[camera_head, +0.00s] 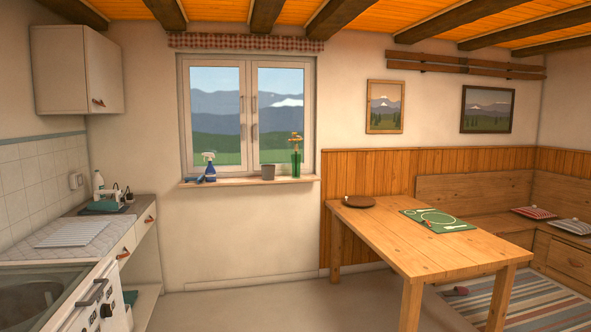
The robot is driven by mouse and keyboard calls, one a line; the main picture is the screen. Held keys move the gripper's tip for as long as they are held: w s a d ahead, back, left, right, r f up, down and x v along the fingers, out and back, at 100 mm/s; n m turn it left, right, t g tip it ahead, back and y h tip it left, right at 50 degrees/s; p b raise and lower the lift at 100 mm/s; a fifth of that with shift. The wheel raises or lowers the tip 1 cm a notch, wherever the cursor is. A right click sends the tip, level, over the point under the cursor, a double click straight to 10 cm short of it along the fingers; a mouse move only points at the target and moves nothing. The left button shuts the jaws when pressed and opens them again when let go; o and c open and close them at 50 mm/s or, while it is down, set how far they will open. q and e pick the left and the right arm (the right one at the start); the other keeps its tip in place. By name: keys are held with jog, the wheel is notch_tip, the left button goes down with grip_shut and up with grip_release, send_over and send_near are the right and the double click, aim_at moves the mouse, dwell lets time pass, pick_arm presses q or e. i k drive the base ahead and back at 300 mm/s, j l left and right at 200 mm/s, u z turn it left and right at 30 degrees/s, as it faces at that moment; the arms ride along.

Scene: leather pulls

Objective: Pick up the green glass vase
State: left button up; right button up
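The green glass vase (296,164) stands upright at the right end of the window sill (250,182), in front of the right window pane. Orange-brown stems or flowers show at its top. A grey pot (268,172) stands on the sill just left of the vase, with a small gap between them. Neither of my grippers shows in the head view.
A blue spray bottle (208,165) stands on the sill's left part. A wooden table (430,258) with a green placemat (437,220) and brown round dish (358,201) stands right. The kitchen counter (75,240) is left. The floor (240,306) below the window is clear.

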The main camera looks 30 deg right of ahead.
aim_at(296, 160)
jog(key=i+l+z, duration=0.15)
jog(key=i, duration=0.25)
jog(key=i+z, duration=0.25)
jog(key=i, duration=2)
